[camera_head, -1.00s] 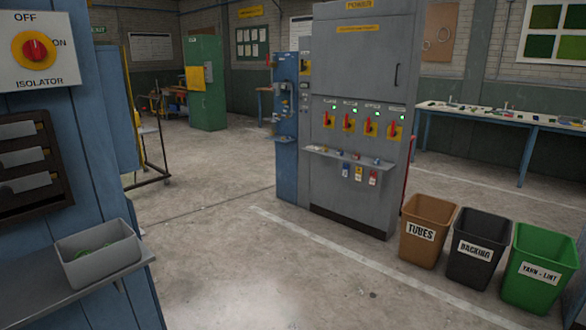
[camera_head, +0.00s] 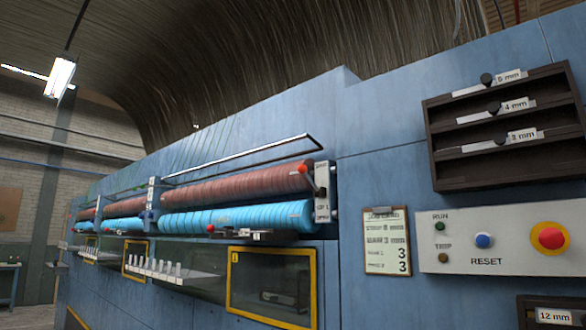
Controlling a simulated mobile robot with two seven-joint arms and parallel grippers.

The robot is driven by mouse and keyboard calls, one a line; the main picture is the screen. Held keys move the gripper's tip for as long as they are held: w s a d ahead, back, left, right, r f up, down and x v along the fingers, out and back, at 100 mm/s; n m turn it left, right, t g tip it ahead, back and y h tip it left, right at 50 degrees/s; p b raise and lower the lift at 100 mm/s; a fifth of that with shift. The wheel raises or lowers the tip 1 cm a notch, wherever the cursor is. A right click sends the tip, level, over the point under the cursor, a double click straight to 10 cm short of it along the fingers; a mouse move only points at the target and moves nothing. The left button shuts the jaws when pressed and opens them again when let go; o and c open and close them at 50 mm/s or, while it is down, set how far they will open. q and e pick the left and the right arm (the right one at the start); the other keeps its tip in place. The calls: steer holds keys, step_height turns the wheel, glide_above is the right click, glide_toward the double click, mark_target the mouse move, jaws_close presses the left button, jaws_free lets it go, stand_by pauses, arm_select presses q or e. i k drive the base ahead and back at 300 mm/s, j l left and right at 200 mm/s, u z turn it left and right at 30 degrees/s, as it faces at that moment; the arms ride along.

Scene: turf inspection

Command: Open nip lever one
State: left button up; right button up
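A long blue machine fills the camera_head view, with dark red rollers (camera_head: 240,184) above bright blue rollers (camera_head: 240,217). A lever with a red ball knob (camera_head: 303,168) stands at the right end of the near roller pair, beside a pale end plate (camera_head: 322,192) with small lettering. A second red knob (camera_head: 211,229) sits lower, in front of the near blue roller, by a small bracket (camera_head: 243,236). I cannot read which lever is number one. Neither of my grippers is in view.
Below the rollers is a yellow-framed window (camera_head: 233,290), with a shelf of pale upright pegs (camera_head: 165,271) to its left. Right of the rollers are a notice card (camera_head: 387,241), a control panel (camera_head: 460,268) with RUN, TRIP and RESET, and a dark gauge rack (camera_head: 437,140).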

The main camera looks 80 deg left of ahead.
mark_target(302, 168)
steer(key=u, duration=2.6)
